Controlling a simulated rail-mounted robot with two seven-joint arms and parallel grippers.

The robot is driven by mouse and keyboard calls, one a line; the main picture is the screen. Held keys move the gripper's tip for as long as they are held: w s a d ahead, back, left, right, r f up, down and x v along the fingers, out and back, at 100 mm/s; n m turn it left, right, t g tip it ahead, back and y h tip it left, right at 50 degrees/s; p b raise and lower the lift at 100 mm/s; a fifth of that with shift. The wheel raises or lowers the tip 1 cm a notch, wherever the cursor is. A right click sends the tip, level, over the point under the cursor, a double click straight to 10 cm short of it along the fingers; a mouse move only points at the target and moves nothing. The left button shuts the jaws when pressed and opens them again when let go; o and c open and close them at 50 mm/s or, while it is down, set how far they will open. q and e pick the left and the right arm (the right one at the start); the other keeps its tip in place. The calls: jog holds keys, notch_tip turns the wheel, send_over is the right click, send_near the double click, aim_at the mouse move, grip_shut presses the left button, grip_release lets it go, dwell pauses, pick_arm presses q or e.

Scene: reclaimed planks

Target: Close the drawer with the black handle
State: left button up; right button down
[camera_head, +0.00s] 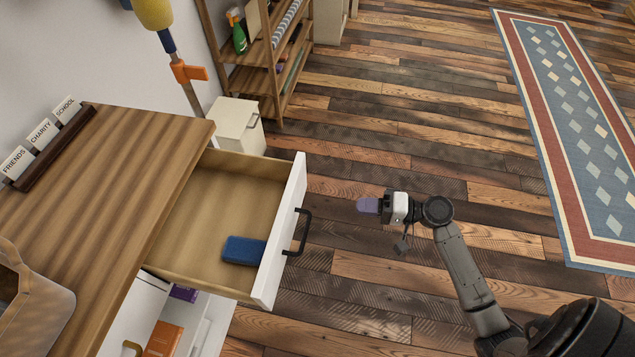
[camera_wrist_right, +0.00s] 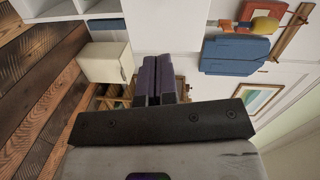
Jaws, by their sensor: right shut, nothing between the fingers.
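The drawer (camera_head: 285,230) with the black handle (camera_head: 299,232) stands pulled out from the wooden-topped cabinet (camera_head: 110,180) in the head view. Its white front faces right, towards my right arm. A blue block-like item (camera_head: 243,251) lies inside it near the front. My right gripper (camera_head: 366,205) is shut and empty, to the right of the handle and apart from it. Its purple fingers also show shut in the right wrist view (camera_wrist_right: 160,80). The drawer cannot be made out in the wrist view. My left gripper is not in the head view.
A small cream cabinet (camera_head: 238,124) and a wooden shelf (camera_head: 262,75) stand behind the drawer. An open lower compartment holds an orange item (camera_head: 163,340). A sign holder (camera_head: 50,150) and a tan container (camera_head: 32,310) sit on the cabinet top. The plank floor around my right gripper is clear.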

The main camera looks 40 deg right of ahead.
jog(key=r+m, duration=0.1)
jog(key=m+t+b, duration=0.1)
jog(key=t+b, duration=0.1)
jog(key=b, duration=0.2)
send_near(299, 188)
jog(key=x, duration=0.5)
jog(key=shift+w+a, duration=0.2)
jog(key=shift+a, duration=0.05)
jog(key=shift+x, duration=0.95)
